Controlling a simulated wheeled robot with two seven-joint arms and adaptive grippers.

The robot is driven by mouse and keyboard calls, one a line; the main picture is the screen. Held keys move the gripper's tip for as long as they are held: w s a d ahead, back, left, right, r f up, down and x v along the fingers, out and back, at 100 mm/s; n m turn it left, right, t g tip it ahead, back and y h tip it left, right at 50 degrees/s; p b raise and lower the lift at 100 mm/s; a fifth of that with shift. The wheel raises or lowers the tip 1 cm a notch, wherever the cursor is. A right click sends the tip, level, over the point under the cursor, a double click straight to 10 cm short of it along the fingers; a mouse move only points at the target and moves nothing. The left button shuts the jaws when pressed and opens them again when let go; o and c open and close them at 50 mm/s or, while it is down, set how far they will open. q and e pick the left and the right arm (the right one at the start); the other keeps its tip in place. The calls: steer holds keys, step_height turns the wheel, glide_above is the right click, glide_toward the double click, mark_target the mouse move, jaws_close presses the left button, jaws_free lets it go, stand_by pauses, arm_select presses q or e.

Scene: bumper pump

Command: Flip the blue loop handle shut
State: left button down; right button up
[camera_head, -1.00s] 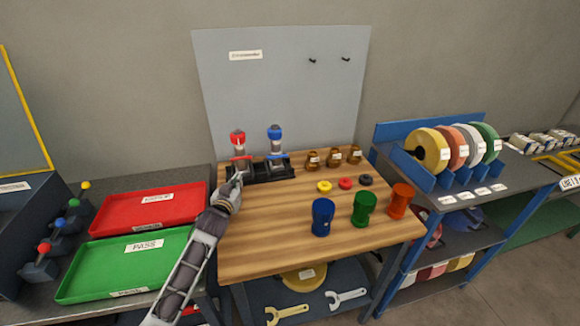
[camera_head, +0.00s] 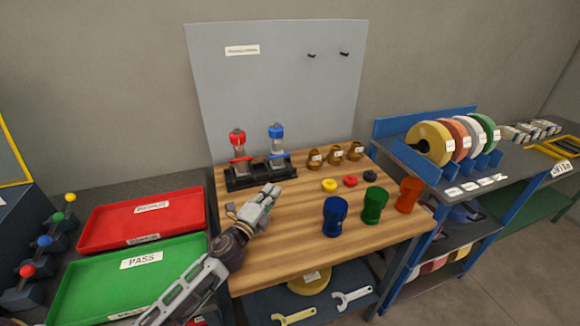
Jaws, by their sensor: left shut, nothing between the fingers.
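The blue-topped pump (camera_head: 277,137) stands upright in the black holder at the back of the wooden table. A blue handle (camera_head: 278,156) shows low on its front; its exact angle is too small to tell. The red-topped pump (camera_head: 238,141) stands to its left, with a red handle (camera_head: 241,160) low on its front. My left gripper (camera_head: 271,191) is shut and empty, over the table just in front of the holder, below the blue handle in the picture and apart from it. My right gripper is not in view.
The black holder (camera_head: 240,181) bears both pumps. Brown fittings (camera_head: 315,159) stand to its right. Yellow, red and black rings lie before them. Blue (camera_head: 335,216), green and orange cups stand at the right front. Red and green trays (camera_head: 130,262) are left. The table's front middle is clear.

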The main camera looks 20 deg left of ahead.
mark_target(279, 156)
arm_select(q)
steer(key=shift+d, duration=0.2)
steer(key=shift+x, duration=1)
steer(key=shift+p+x, duration=0.4)
steer(key=shift+x, duration=0.45)
steer(key=a+p+x, duration=0.1)
steer(key=a+x, duration=0.1)
steer(key=x, duration=0.7)
steer(key=shift+w+a+r, duration=0.15)
steer(key=shift+w+a, duration=0.15)
steer(key=shift+a, duration=0.05)
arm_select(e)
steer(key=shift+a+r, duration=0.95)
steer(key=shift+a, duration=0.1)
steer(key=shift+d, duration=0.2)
